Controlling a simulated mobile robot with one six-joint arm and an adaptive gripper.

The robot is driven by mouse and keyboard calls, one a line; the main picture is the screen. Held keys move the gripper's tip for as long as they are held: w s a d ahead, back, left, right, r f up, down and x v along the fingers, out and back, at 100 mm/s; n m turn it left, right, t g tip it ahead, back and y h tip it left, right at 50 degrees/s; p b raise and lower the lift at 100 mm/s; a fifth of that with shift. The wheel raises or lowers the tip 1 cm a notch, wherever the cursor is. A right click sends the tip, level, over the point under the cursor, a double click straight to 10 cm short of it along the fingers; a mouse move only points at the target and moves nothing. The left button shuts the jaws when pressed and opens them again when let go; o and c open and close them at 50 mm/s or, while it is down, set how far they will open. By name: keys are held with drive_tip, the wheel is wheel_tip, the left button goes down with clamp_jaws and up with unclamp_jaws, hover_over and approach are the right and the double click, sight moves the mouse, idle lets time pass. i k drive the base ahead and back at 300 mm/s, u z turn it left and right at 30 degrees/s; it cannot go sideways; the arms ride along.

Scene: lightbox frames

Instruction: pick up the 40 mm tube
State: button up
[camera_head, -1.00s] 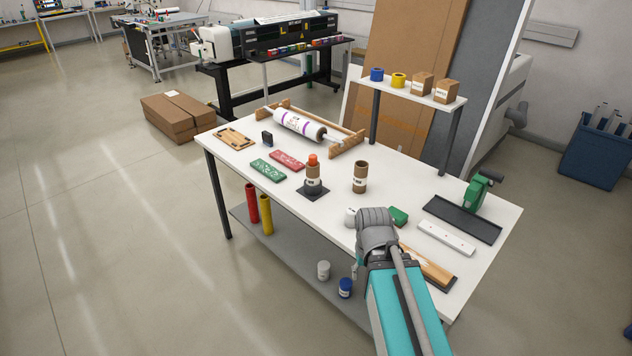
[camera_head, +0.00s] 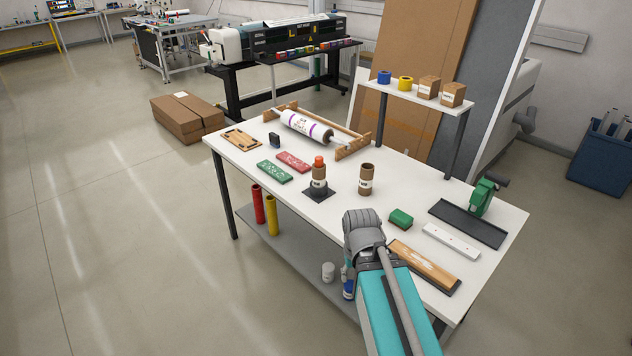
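Two short brown cardboard tubes with white labels stand upright on the white table (camera_head: 400,165). One tube (camera_head: 367,181) stands alone, with an open top. The other tube (camera_head: 319,178) stands on a dark square base (camera_head: 317,194) and has an orange piece (camera_head: 319,161) at its top. The labels are too small to read, so I cannot tell which is 40 mm. My grey and teal arm reaches up from the bottom, in front of the table's near edge. My gripper does not show; the arm may hide it.
A green block (camera_head: 401,218), a white bar (camera_head: 451,241) and a wooden board (camera_head: 424,266) lie right of my arm. A green tool (camera_head: 484,196) stands by a dark tray (camera_head: 467,226). Red and green plates (camera_head: 274,171) lie left. A raised shelf (camera_head: 416,94) stands behind.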

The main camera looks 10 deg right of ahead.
sight(319, 175)
drive_tip(key=u, duration=0.1)
drive_tip(key=i, duration=0.95)
drive_tip(key=z, duration=0.05)
